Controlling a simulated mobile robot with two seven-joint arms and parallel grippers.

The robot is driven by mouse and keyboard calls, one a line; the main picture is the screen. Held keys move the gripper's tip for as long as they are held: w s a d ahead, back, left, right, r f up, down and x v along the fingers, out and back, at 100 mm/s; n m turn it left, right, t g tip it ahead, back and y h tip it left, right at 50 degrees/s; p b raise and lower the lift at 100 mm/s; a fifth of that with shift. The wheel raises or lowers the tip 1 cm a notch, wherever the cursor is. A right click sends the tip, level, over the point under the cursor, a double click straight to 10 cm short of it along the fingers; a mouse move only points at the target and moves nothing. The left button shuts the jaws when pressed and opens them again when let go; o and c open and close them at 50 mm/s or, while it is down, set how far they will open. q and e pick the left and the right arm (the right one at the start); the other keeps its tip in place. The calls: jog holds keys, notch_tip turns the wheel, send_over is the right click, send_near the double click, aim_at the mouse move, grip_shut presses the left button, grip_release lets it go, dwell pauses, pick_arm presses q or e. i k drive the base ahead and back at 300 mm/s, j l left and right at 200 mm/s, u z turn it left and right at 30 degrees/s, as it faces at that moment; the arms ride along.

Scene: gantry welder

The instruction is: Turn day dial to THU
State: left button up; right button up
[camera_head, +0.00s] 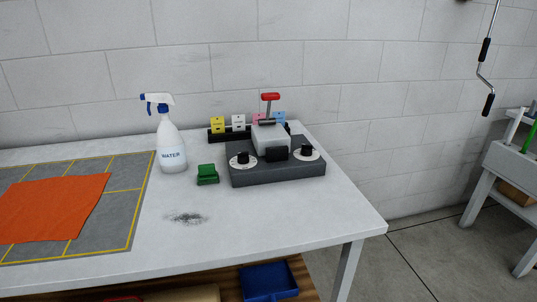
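A dark grey device (278,175) with a light grey housing and a red-handled lever (270,97) stands at the back right of the white table. It carries two black-knobbed dials on white discs, a left dial (243,159) and a right dial (306,152). The dial markings are too small to read, so I cannot tell which one is the day dial or where either points. Neither of my grippers is in view.
A WATER spray bottle (171,150) and a green block-like object (207,175) stand left of the device. Coloured cards (238,123) stand behind. An orange cloth (52,208) lies on a grey mat (122,208). The table's front right is clear except for a dark smudge (186,218).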

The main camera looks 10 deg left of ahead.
aim_at(307, 149)
jog(key=i+l+u, duration=0.1)
jog(key=l, duration=0.25)
jog(key=i+l+u, duration=0.1)
jog(key=i+l, duration=0.3)
jog(key=l, duration=0.3)
jog(key=i+l+u, duration=0.15)
jog(key=l, duration=0.2)
jog(key=i+l+u, duration=0.1)
jog(key=l, duration=0.25)
jog(key=i+l+u, duration=0.1)
jog(key=l, duration=0.3)
jog(key=i+l, duration=0.1)
jog(key=l, duration=0.25)
jog(key=i+u, duration=0.05)
